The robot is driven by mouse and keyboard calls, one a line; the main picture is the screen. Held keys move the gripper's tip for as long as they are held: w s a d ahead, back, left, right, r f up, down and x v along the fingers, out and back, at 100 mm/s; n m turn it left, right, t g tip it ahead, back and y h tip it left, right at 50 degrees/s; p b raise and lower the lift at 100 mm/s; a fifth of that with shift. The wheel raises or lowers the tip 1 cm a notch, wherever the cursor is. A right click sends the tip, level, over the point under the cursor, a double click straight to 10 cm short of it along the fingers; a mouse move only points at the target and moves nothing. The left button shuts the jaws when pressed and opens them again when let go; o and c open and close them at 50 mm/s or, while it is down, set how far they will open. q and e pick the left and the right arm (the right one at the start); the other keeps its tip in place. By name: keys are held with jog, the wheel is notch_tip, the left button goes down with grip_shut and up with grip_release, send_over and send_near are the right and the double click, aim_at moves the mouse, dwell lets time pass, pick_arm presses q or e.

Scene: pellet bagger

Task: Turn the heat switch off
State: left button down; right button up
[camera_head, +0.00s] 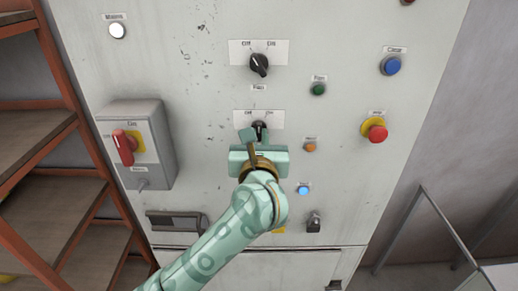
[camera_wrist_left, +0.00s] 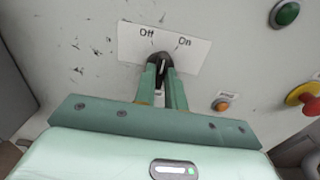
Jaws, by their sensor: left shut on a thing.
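The lower black rotary switch (camera_head: 260,126) sits on the grey panel below a white plate (camera_head: 277,117) with Off at left and On at right. My left gripper (camera_head: 257,138) reaches up to it from below and hides its name label. In the left wrist view, the two green fingers of the left gripper (camera_wrist_left: 161,76) are closed on the sides of the black knob (camera_wrist_left: 162,58). The knob's pale pointer line looks close to upright; I cannot tell its exact setting. My right gripper is not in view.
Above is a similar black switch (camera_head: 259,65). To the right are a green button (camera_head: 318,89), an orange button (camera_head: 310,146), a blue button (camera_head: 390,65) and a red stop button (camera_head: 377,132). A box with a red handle (camera_head: 124,147) protrudes at left. Orange-framed shelving (camera_head: 50,130) stands beyond.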

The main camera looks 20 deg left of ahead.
pick_arm(q)
jog(key=n+b, duration=0.4)
jog(key=b, duration=0.1)
jog(key=shift+f+n, duration=0.1)
jog(key=shift+n, duration=0.3)
jog(key=shift+n+b, duration=0.7)
jog(key=shift+b, duration=0.15)
jog(key=shift+r, duration=0.2)
jog(key=c, duration=1.5)
grip_release()
jog(key=shift+w, duration=0.1)
jog(key=shift+o, duration=0.2)
jog(key=shift+f, duration=0.1)
